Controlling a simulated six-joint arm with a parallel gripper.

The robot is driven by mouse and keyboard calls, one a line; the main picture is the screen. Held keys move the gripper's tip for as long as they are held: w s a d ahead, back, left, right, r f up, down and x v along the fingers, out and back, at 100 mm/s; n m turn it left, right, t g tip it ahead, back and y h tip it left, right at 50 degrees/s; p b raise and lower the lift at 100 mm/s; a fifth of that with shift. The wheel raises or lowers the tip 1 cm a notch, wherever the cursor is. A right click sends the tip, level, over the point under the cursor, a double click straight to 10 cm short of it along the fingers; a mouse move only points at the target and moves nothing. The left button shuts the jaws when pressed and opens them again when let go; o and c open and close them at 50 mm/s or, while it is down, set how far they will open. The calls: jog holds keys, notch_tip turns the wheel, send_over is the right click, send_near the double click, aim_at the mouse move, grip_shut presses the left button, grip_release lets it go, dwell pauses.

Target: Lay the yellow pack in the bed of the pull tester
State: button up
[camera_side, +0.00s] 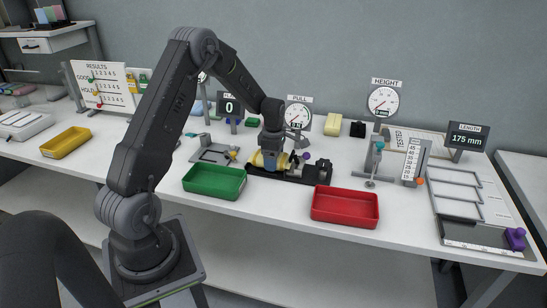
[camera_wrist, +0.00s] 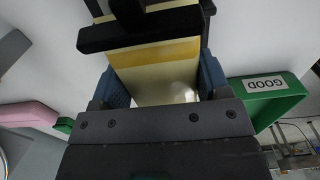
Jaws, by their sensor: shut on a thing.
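The yellow pack (camera_wrist: 155,55) is between the two blue fingers of my gripper (camera_wrist: 163,82) in the wrist view, shut on its sides. A black bar crosses the pack's far end there. In the side view my gripper (camera_side: 268,160) is low over the left part of the black pull tester (camera_side: 290,175), and some of the yellow pack (camera_side: 257,160) shows beside the fingers. The pack is at the bed, but whether it touches the bed is hidden. The PULL dial (camera_side: 299,116) stands behind.
A green tray (camera_side: 214,182) is in front left of the tester; its GOOD label shows in the wrist view. A red tray (camera_side: 345,206) is in front right. A height gauge (camera_side: 375,155) stands to the right. A yellow block (camera_side: 333,124) lies behind.

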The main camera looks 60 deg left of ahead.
jog(key=o, duration=1)
notch_tip(320, 180, up, 14)
jog(key=f, duration=0.1)
jog(key=s+d+r+m+t, duration=0.1)
jog(key=s+d+r+m, duration=0.1)
jog(key=d+r+m, duration=0.5)
jog(key=s+d+r+m+t, duration=0.1)
jog(key=s+d+m+t, duration=0.1)
jog(key=s+d+m, duration=0.7)
jog(key=s+d+r+m+t, duration=0.2)
jog(key=s+d+m, duration=0.8)
jog(key=m, duration=0.1)
jog(key=shift+d+r+t, duration=0.15)
jog(key=shift+r+t, duration=0.15)
jog(key=shift+s, duration=0.1)
